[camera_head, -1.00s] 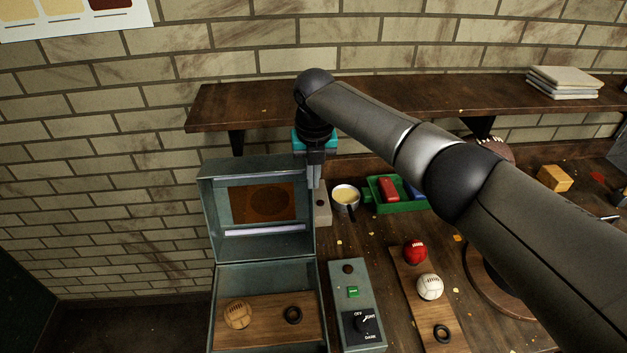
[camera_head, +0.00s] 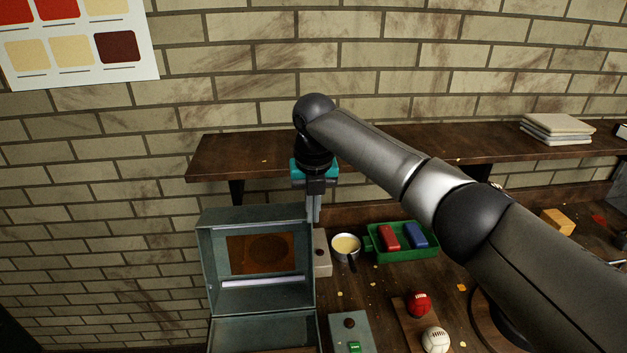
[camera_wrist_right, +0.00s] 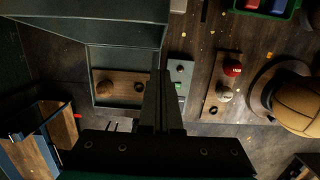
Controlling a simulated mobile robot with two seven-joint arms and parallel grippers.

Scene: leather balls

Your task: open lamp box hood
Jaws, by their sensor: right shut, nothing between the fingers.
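The lamp box is a grey-green metal box. Its hood (camera_head: 213,262) stands raised at the back left in the head view, with an orange-brown window (camera_head: 262,254) and a pale lamp strip inside. The box's lower part (camera_head: 262,333) is cut off by the bottom edge there. My left gripper is not in view.
A control panel (camera_head: 350,326) stands right of the box. A cream-filled pan (camera_head: 346,246) and a green tray (camera_head: 402,255) with red and blue blocks are behind. Red (camera_head: 419,303) and white (camera_head: 435,340) balls lie on a board. A wooden shelf (camera_head: 240,160) overhangs the back.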

